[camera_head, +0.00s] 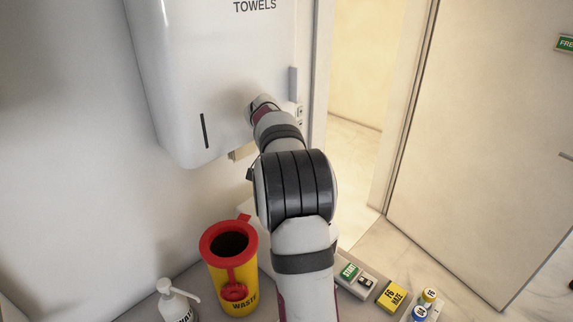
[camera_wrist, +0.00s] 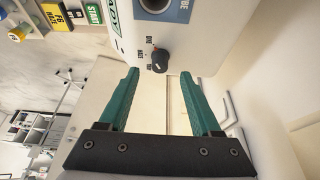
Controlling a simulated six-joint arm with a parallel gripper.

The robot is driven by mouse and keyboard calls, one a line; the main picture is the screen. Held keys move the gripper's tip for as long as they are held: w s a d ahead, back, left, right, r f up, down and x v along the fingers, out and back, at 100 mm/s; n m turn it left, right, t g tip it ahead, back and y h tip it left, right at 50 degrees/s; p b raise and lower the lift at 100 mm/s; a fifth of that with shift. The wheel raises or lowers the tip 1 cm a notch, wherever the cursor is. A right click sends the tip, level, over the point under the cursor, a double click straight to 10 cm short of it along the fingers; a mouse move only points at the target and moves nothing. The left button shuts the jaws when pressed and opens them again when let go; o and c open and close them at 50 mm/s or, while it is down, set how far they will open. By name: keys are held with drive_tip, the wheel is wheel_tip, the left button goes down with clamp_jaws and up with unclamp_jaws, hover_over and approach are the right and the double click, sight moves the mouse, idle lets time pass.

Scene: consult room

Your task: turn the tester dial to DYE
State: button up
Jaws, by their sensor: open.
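The tester (camera_wrist: 205,35) is a white box at the top of the wrist view, with a round dark-ringed opening above its dial. The dial (camera_wrist: 160,60) is a small black knob. Labels stand to its left, one of which looks like DYE; the pointer direction is too small to tell. My gripper (camera_wrist: 159,73) is open, its two green fingers pointing toward the tester's face. In the picture, the dial lies between the fingertips; contact cannot be made out. In the head view, my arm hides the gripper and the dial.
A yellow waste bin (camera_head: 217,275) with a red rim and a white pump bottle (camera_head: 173,300) stand at the lower left of the head view. A towel dispenser (camera_head: 215,85) hangs above. A green START block (camera_head: 350,271) and a yellow block (camera_head: 391,296) lie to the right.

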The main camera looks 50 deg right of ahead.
drive_tip(key=v, duration=1.1)
drive_tip(key=shift+r, duration=0.2)
drive_tip(key=shift+a, duration=0.15)
drive_tip(key=s+a+f+n+y, duration=0.1)
drive_tip(key=s+a+n, duration=0.2)
drive_tip(key=a, duration=0.7)
drive_tip(key=s+a+f+n+y, duration=0.1)
drive_tip(key=s+a+n+y, duration=0.15)
drive_tip(key=a, duration=0.65)
drive_tip(key=s+a+f+n+y, duration=0.1)
drive_tip(key=s+a+f+n, duration=0.2)
drive_tip(key=s+a+f, duration=0.2)
drive_tip(key=s+a+f+n+y, duration=0.1)
drive_tip(key=s+a+f+n, duration=0.3)
drive_tip(key=s+a, duration=0.8)
drive_tip(key=shift+s+f+y, duration=0.35)
drive_tip(key=shift+s+f, duration=0.4)
drive_tip(key=shift+s, duration=0.15)
